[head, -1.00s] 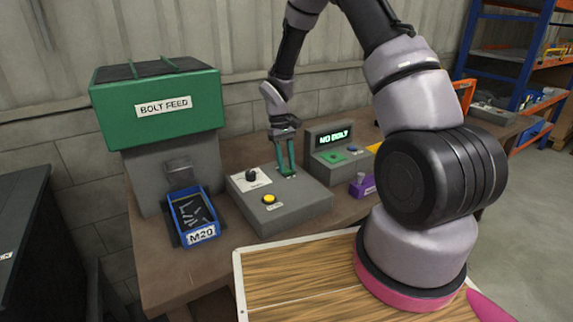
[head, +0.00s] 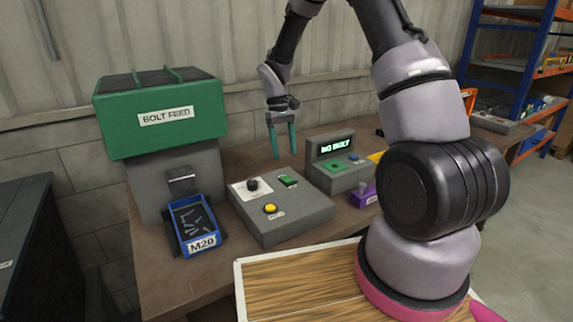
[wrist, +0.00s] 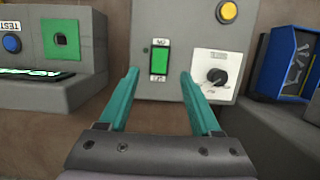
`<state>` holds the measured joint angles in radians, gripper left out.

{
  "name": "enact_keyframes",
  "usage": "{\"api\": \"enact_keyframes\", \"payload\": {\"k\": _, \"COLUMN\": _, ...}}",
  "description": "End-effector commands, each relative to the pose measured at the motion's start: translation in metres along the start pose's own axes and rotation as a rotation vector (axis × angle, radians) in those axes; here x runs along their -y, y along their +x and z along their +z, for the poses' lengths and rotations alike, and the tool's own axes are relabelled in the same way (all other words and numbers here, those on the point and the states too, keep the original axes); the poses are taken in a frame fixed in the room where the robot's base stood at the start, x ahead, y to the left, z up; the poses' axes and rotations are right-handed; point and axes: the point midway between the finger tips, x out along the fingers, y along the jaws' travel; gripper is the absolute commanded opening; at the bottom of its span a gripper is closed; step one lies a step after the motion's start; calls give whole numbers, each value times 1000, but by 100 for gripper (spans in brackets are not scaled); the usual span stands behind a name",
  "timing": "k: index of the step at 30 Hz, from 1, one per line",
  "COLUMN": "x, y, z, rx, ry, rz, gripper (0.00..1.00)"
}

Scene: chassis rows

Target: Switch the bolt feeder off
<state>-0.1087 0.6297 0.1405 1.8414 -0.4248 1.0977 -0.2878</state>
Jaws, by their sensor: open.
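The bolt feeder (head: 160,115) is a green hopper labelled BOLT FEED on a grey body at the left of the bench. A grey control box (head: 297,222) stands in front of it to the right. On the box are a green rocker switch (head: 288,181), a black knob (head: 252,185) on a white plate and a yellow button (head: 270,208). The rocker is lit green in the wrist view (wrist: 159,61). My gripper (head: 283,150) is open and empty, raised above and behind the box. In the wrist view its teal fingers (wrist: 162,100) point towards the rocker, apart from it.
A blue M20 bin (head: 195,225) with several bolts sits under the feeder. A grey station (head: 337,172) showing NO BOLT, with a green socket and blue button, stands right of the box. A purple item (head: 364,195) lies near it. A wood-topped surface (head: 300,275) is in front.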

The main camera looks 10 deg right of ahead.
Motion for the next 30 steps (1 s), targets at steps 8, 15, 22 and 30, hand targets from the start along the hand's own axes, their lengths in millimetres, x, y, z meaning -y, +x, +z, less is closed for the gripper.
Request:
{"api": "enact_keyframes", "payload": {"k": 8, "x": 0, "y": -26, "z": 0, "rx": 1, "ry": -1, "rz": 1, "gripper": 65}}
{"api": "enact_keyframes", "payload": {"k": 15, "x": 0, "y": -27, "z": 0, "rx": 1, "ry": -1, "rz": 1, "gripper": 65}}
{"api": "enact_keyframes", "payload": {"k": 22, "x": -3, "y": -52, "z": 13, "rx": -46, "ry": 34, "rz": -2, "gripper": 65}}
{"api": "enact_keyframes", "payload": {"k": 30, "x": -11, "y": -143, "z": 86, "rx": -249, "ry": 193, "rz": -31, "gripper": 65}}
